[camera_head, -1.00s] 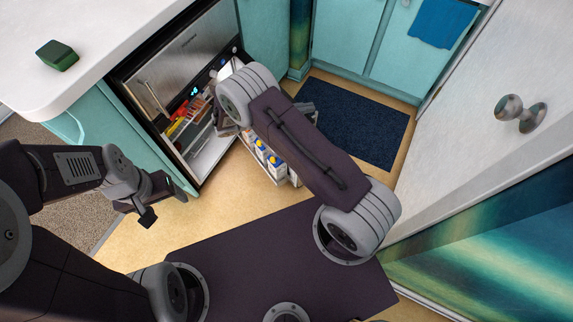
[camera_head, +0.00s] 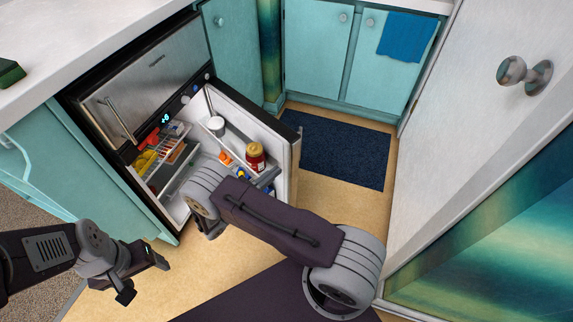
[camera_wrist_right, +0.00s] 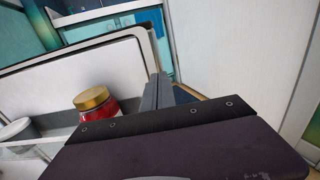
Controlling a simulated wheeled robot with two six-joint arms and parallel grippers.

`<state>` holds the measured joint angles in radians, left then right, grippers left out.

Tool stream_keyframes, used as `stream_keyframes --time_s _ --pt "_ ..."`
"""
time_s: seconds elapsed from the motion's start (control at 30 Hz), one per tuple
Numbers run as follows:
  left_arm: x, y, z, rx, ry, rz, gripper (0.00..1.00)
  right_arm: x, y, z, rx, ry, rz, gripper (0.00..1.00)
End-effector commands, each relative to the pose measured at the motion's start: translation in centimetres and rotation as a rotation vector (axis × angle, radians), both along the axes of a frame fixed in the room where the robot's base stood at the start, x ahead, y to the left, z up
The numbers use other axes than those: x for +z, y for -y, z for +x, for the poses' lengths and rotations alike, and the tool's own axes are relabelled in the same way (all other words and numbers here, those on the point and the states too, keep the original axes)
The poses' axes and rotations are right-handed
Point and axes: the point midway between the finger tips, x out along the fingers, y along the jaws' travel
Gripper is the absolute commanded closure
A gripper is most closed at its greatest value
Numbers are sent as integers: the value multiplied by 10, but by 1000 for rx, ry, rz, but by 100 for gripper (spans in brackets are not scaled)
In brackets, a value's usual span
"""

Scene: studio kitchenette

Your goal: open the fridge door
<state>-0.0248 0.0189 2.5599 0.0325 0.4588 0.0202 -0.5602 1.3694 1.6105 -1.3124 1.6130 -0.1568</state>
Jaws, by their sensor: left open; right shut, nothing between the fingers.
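The fridge (camera_head: 150,75) stands under the counter, with a steel upper front and its lower compartment open to view. Its white-lined door (camera_head: 255,118) is swung out to the right, well away from the compartment. In the right wrist view the door's inner panel (camera_wrist_right: 75,75) fills the left side. My right gripper (camera_head: 267,178) is shut and empty on the inner side of the door, close to its free edge; its fingers also show in the wrist view (camera_wrist_right: 156,92). Whether they touch the door is unclear. My left gripper (camera_head: 143,277) is open and empty above the floor, left of the fridge.
A red jar with a gold lid (camera_head: 255,157) and other items stand in the door shelves. A dark blue mat (camera_head: 335,148) lies beyond the door. A white door with a round knob (camera_head: 525,75) is at the right. Floor shows in front of the fridge.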

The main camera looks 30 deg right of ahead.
Motion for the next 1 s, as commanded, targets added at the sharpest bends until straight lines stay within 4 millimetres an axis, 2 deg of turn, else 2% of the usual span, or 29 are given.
stream_keyframes --time_s 0.1,0.3,0.43,0.8,0.87,1.0 --pt "-9 0 0 0 0 0 29 -3 25 7 -5 0 1 100" --pt "-20 0 0 0 0 0 29 -2 52 16 -2 1 1 100" --pt "-21 0 0 0 0 0 29 -1 59 18 0 0 1 100" --pt "-20 0 0 0 0 0 29 0 62 19 -1 0 1 100" --pt "-19 0 0 0 0 0 29 1 68 20 -3 0 0 100" --pt "-12 0 0 0 0 0 29 2 102 28 -8 0 1 100"
